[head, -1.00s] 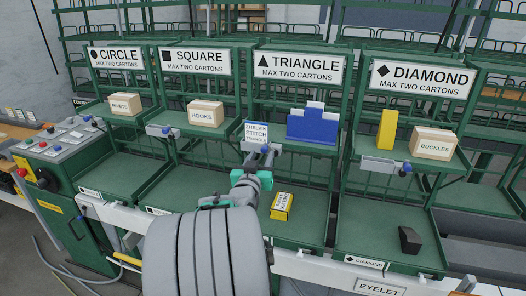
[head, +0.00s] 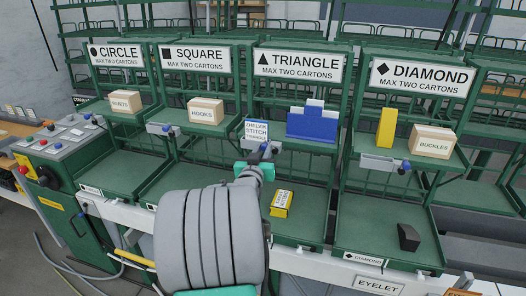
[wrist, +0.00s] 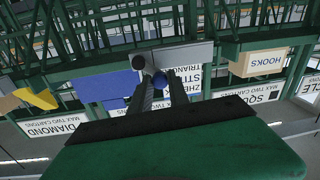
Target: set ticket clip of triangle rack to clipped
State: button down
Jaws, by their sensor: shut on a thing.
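The triangle rack's ticket clip (head: 272,147) is a grey bar on the front edge of the shelf under the TRIANGLE sign (head: 297,66). Its blue knob (wrist: 160,80) shows between my finger ends in the wrist view, which is upside down. My gripper (wrist: 160,92) is shut on this knob. In the head view my gripper (head: 260,159) sits just below the clip, partly hidden by my own arm.
A blue notched holder (head: 312,123) stands on the triangle shelf, right of the ticket. A yellow carton (head: 281,203) lies on the lower tray. Neighbouring racks have similar clips with blue knobs, at the square rack (head: 165,129) and diamond rack (head: 383,165).

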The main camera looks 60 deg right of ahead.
jog(key=shift+w+f+n+b, duration=0.2)
jog(key=shift+f+n+b, duration=0.05)
jog(key=shift+n+b, duration=0.85)
jog(key=c, duration=1.3)
grip_release()
jog(key=shift+o, duration=0.2)
jog(key=shift+a, duration=0.1)
